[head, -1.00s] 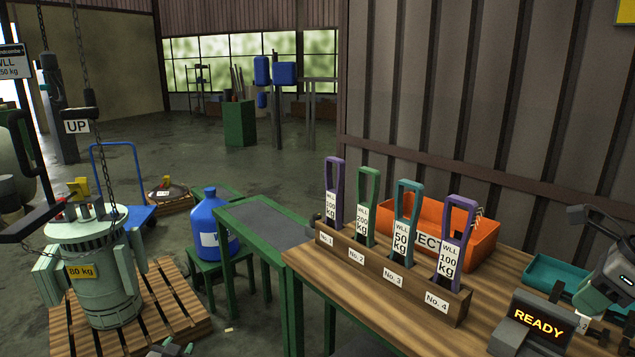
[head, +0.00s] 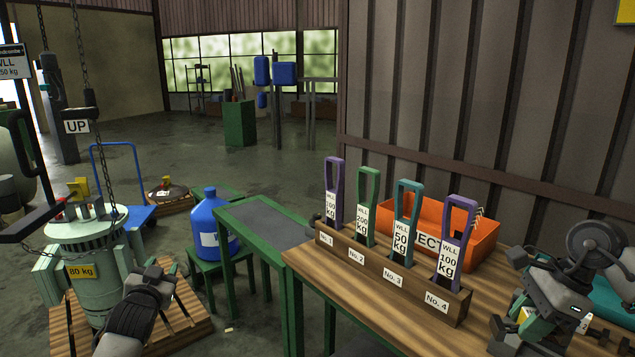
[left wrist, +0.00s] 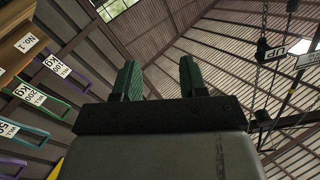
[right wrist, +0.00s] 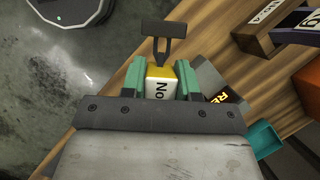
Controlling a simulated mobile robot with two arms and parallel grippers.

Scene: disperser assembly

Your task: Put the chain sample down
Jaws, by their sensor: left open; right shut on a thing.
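My right gripper (right wrist: 160,80) is shut on a small block with a yellow top and a white "No" label, taken as the chain sample (right wrist: 158,88). A dark forked piece (right wrist: 165,40) shows just beyond it. No chain links can be made out. In the head view the right gripper (head: 532,322) is at the right front of the wooden bench (head: 385,325), and its height above the bench is unclear. My left gripper (left wrist: 160,78) is open and empty; in the head view it (head: 152,278) is in front of the grey-green 80 kg machine (head: 90,255).
A rack (head: 385,275) holds several tagged slings on the bench. Behind it is an orange bin (head: 480,238). A teal tray (head: 612,298) is partly hidden by my right arm. The display box (right wrist: 222,95) sits beside the right gripper. A hoist chain (head: 85,60) hangs at left.

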